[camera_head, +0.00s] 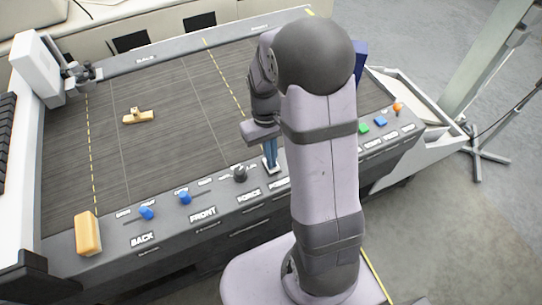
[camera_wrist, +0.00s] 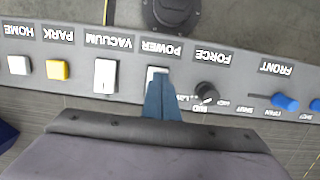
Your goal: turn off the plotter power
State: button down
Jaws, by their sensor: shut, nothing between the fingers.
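The plotter's control panel (camera_head: 203,214) runs along the front edge of its dark bed. In the wrist view, where the labels appear upside down, the white power switch (camera_wrist: 152,71) sits by the POWER label (camera_wrist: 161,48). My gripper (camera_wrist: 159,82) is shut and empty, its blue fingertips over the power switch and covering much of it. I cannot tell whether they touch it or which way it is tipped. In the head view my gripper (camera_head: 270,162) points down at the panel, and my arm hides part of the panel to its right.
The black force knob (camera_head: 240,173) is just left of my gripper. Blue sliders (camera_head: 146,213) sit further left. In the wrist view, the white vacuum switch (camera_wrist: 105,76) and yellow park button (camera_wrist: 58,70) are on the other side. A yellow block (camera_head: 88,234) lies at the panel's left end.

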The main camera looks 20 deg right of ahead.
jog(key=shift+f, duration=0.1)
jog(key=shift+s+f, duration=0.3)
jog(key=shift+w, duration=0.15)
dwell(0.4)
jog(key=shift+w+r, duration=0.2)
jog(key=shift+w, duration=0.3)
jog(key=shift+w+f, duration=0.1)
jog(key=shift+w, duration=0.25)
jog(key=shift+p, duration=0.4)
